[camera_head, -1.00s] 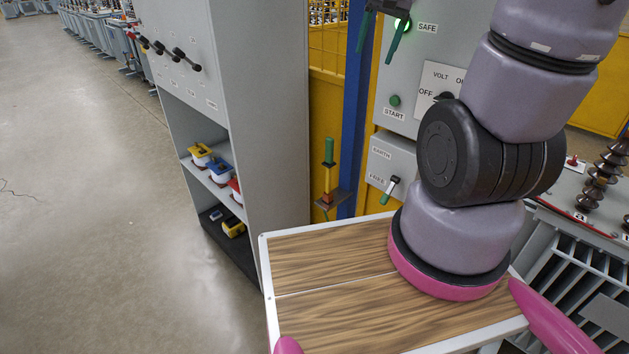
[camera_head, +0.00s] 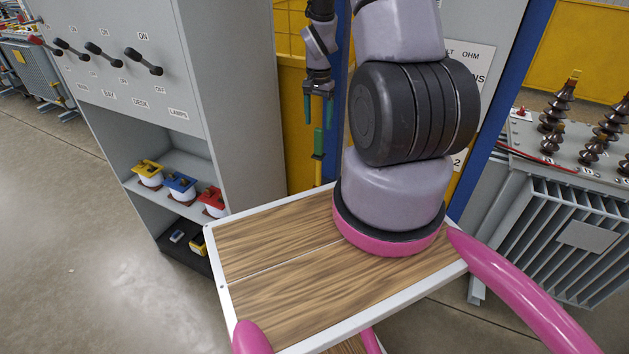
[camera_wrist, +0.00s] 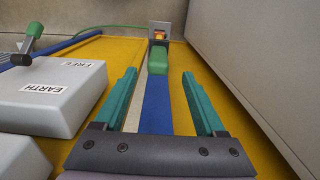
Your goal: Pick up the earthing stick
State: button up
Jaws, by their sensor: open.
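The earthing stick, with a green handle (camera_head: 318,142) and a yellow shaft below it, stands upright beside the blue post in the head view. My gripper (camera_head: 318,116) points down just above the handle, with its two teal fingers apart. In the wrist view, the green handle (camera_wrist: 159,60) lies between and just beyond the fingertips of my gripper (camera_wrist: 159,75). The fingers do not touch it. The lower part of the stick is hidden behind the wooden-topped table in the head view.
A grey cabinet (camera_head: 235,100) stands close left of the stick. In the wrist view, a grey box (camera_wrist: 60,95) labelled EARTH and FREE sits left of my gripper, with a lever (camera_wrist: 33,45). The wooden-topped table (camera_head: 270,245) is in front. A transformer (camera_head: 570,235) stands right.

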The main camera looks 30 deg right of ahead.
aim_at(319, 155)
notch_tip(319, 155, down, 8)
jog(key=shift+s+f, duration=0.1)
jog(key=shift+s, duration=0.05)
dwell(0.3)
grip_shut()
dwell(1.4)
